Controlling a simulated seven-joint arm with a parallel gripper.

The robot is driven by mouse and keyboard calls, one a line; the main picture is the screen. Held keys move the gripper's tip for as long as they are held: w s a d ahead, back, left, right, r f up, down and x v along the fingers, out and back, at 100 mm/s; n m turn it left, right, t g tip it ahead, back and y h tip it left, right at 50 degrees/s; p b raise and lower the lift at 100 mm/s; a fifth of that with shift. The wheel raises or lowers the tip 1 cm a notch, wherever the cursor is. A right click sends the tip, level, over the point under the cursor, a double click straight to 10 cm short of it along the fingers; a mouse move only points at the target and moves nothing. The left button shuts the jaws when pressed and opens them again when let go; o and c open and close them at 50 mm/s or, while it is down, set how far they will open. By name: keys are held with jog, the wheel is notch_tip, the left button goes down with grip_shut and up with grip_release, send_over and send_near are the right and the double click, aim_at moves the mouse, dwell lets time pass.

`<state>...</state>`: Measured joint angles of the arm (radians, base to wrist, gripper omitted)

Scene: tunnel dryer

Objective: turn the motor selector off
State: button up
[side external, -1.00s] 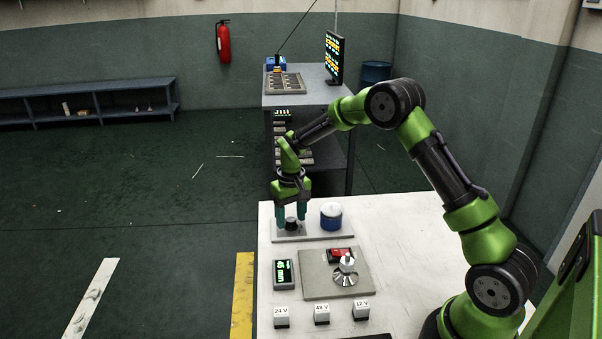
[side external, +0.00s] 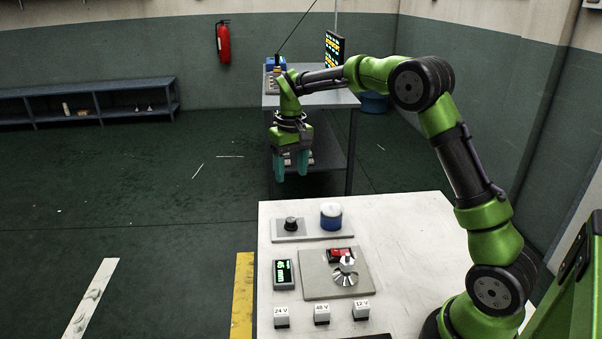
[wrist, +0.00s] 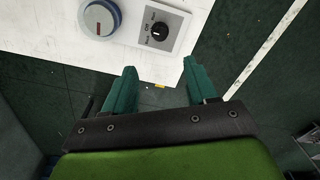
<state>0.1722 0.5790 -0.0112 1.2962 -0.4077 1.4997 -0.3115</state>
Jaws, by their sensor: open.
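The motor selector appears to be the black rotary knob (side external: 291,223) on a grey plate (side external: 320,237) at the back left of the white table. In the wrist view the knob (wrist: 160,32) has small labels around it, one reading "Off". The print is too small to tell for sure where its pointer stands. My gripper (side external: 291,178) is open and empty, fingers down, raised above and clear of the knob. In the wrist view my gripper's two teal fingers (wrist: 159,68) are apart, with the knob beyond their tips, not between them.
A blue and white round part (side external: 331,217) stands right of the knob. Nearer are a display (side external: 284,274), a plate with a red switch (side external: 340,254) and metal fitting (side external: 346,272), and labelled voltage blocks (side external: 322,314). The table's right side (side external: 410,225) is bare.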

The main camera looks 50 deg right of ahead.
jog(key=shift+r, duration=1.3)
